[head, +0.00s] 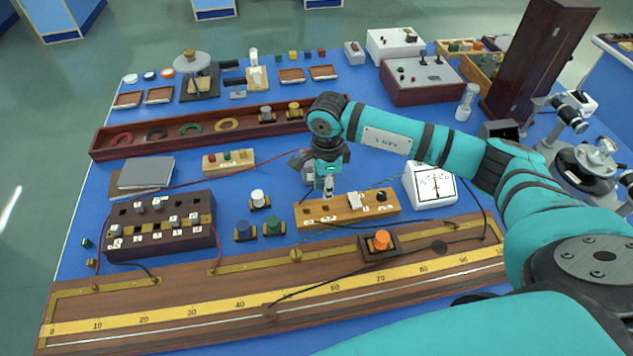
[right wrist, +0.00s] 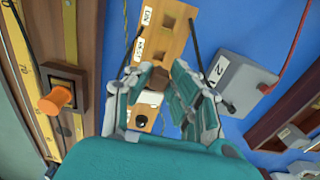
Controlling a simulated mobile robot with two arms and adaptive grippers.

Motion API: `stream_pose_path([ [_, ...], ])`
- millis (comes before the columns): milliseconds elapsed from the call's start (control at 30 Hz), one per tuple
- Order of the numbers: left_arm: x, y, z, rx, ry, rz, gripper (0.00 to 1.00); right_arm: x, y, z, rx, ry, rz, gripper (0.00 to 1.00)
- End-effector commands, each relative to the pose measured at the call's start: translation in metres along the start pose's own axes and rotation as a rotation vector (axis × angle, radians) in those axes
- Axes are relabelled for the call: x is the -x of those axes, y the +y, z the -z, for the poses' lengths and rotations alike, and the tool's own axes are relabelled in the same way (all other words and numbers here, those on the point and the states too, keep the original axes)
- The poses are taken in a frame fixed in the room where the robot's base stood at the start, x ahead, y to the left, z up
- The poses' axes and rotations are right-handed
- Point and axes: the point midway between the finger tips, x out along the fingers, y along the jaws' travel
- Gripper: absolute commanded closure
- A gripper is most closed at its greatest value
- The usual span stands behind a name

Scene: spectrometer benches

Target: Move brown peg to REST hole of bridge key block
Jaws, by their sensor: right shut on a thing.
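The bridge key block (head: 318,214) is a light wooden bar with white labels, a white part and a black knob, on the blue bench behind the long scale. My right gripper (head: 327,186) is over the left part of the block, pointing down. In the wrist view its fingers (right wrist: 158,74) are shut on the brown peg (right wrist: 154,83), above the block. The peg's lower end is hidden, so I cannot tell whether it is in a hole. My left gripper is not in view.
The long wooden scale (head: 200,311) runs along the front, with an orange knob (head: 381,240) on a dark base. A white meter (head: 430,186) stands right of the block. A grey box (right wrist: 228,82) is close to the fingers. Thin wires cross nearby.

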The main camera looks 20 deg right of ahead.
Motion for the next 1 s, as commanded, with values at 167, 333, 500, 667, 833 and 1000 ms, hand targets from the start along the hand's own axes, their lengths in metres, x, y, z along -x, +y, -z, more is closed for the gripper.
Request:
stream_pose_path([
  [167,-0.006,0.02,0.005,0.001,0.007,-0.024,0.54,-0.011,0.001,-0.001,0.0,0.0,-0.002,1.0],
  [333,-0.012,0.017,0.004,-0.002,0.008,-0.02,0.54,-0.021,0.001,-0.001,-0.001,0.0,-0.003,1.0],
  [500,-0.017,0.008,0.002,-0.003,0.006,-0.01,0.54,-0.031,0.001,-0.001,-0.001,0.0,-0.002,1.0],
  [667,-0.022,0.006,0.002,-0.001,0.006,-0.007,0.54,-0.041,0.001,-0.001,-0.001,-0.001,-0.001,1.0],
  [833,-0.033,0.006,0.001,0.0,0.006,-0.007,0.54,-0.052,0.0,-0.001,-0.001,-0.001,-0.001,1.0],
  [1000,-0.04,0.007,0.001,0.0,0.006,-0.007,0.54,-0.059,0.0,-0.001,-0.002,-0.001,-0.001,1.0],
])
